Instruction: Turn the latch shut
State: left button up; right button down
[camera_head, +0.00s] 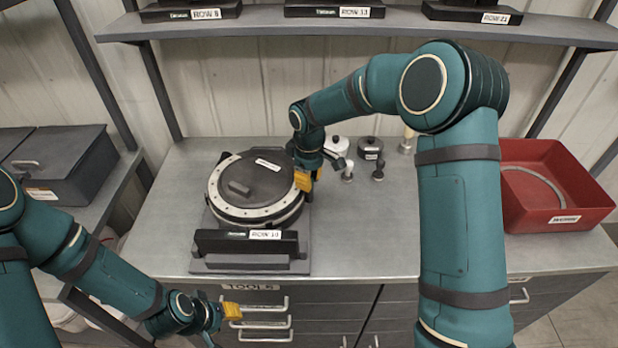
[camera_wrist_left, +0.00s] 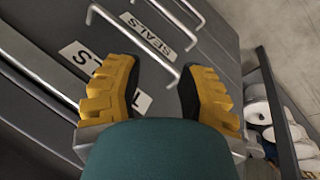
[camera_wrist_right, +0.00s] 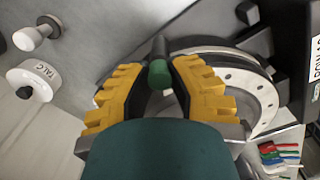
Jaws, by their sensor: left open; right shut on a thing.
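The seed meter (camera_head: 226,207) is a round black housing with a pale metal rim and a closed dark lid (camera_head: 262,181), standing on the bench. The latch (camera_wrist_right: 158,73) shows in the right wrist view as a small dark lever with a green end, beside the dotted metal rim. My right gripper (camera_head: 304,180) is at the right side of the meter, its yellow fingers closed about the latch. The fingers and wrist hide most of the latch in the head view. My left gripper (camera_head: 226,313) is open and empty, low in front of the bench drawers.
A black block with a row label (camera_head: 213,240) stands before the meter. A white pot (camera_head: 336,145), a dark pot (camera_head: 370,147) and small knobbed pieces stand behind to the right. A red bin (camera_head: 526,213) is at the right. The bench's front middle is clear.

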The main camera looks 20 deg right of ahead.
dwell(0.3)
jog(key=c, duration=0.8)
grip_release()
notch_tip(320, 180, up, 12)
jog(key=shift+f, duration=0.1)
